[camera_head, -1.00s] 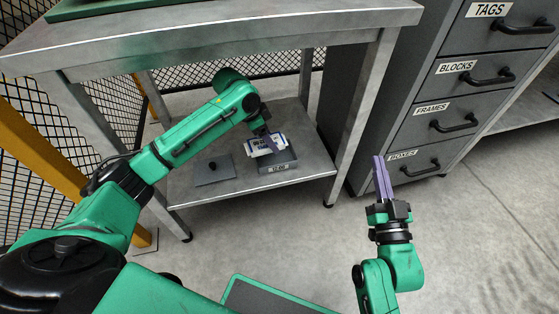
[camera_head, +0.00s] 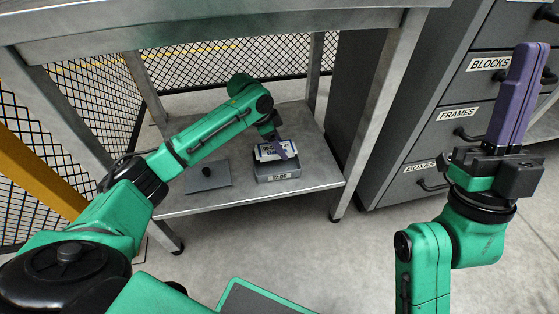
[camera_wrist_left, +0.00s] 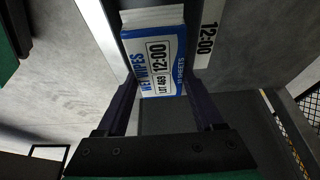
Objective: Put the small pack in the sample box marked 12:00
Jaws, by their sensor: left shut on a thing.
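The small pack (camera_head: 267,152) is white and blue. In the left wrist view the pack (camera_wrist_left: 158,62) reads WET WIPES, LOT 469, 12:00. My left gripper (camera_head: 280,147) is shut on it, one finger on each side. The grey sample box (camera_head: 278,174) stands on the low shelf, its front label reading 12:00; that label (camera_wrist_left: 207,35) also shows beside the pack in the left wrist view. The pack is over the box's open top; I cannot tell how deep it sits. My right gripper (camera_head: 518,98), with purple fingers together, is raised at the right, empty.
A grey lid with a black knob (camera_head: 208,175) lies on the shelf (camera_head: 235,200) left of the box. The table top (camera_head: 220,30) hangs over the shelf, with legs at the corners. A drawer cabinet (camera_head: 440,135) with labelled drawers stands right. A yellow post (camera_head: 45,165) is at left.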

